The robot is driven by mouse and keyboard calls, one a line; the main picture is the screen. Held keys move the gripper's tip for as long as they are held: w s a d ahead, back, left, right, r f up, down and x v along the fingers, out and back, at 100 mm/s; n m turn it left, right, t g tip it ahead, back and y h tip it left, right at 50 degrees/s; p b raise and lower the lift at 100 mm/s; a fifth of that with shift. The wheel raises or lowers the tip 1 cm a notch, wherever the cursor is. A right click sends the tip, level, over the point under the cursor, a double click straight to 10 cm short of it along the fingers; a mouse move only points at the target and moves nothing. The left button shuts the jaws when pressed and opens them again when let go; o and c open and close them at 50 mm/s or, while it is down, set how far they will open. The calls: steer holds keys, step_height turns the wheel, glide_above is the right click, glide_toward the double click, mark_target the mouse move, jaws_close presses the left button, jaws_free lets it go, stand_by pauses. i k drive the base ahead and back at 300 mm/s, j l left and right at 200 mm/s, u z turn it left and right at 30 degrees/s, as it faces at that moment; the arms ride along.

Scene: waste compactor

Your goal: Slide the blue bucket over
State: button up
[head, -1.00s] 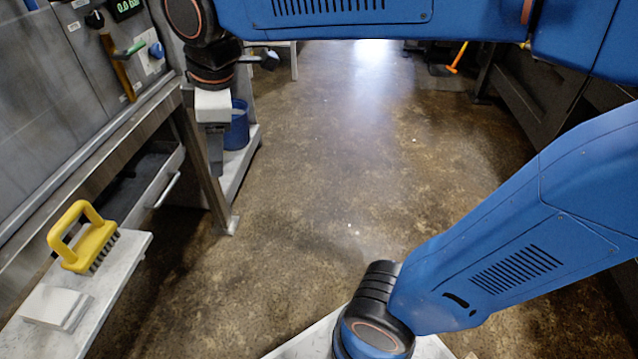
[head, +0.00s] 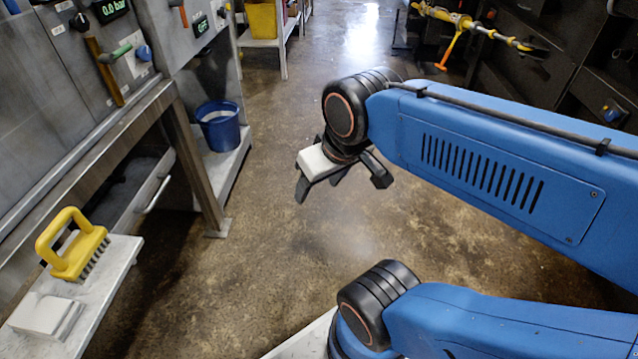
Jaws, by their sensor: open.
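The blue bucket (head: 220,127) stands upright on a low pale shelf (head: 228,165) left of centre, beside a metal leg of the bench. Its top is open and something pale shows inside. My gripper (head: 322,190) hangs over the open floor to the right of the bucket and nearer to me, well apart from it. It points down and left. Its dark fingers are spread and nothing shows between them.
A yellow brush (head: 75,247) and a pale block (head: 44,316) lie on a near shelf at lower left. A metal bench with a drawer handle (head: 153,194) stands beside it. A yellow bin (head: 262,20) is farther back. The middle floor is clear.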

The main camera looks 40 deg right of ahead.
mark_target(221, 128)
steer(key=i+l+u, duration=0.1)
steer(key=i+l, duration=0.6)
steer(key=i+l+u, duration=0.15)
steer(key=i+l, duration=0.15)
steer(key=l, duration=0.15)
steer(key=i+l, duration=0.3)
steer(key=l, duration=0.15)
steer(key=i+l+u, duration=0.15)
steer(key=i+l, duration=0.45)
steer(key=l, duration=0.3)
steer(key=i+u, duration=0.05)
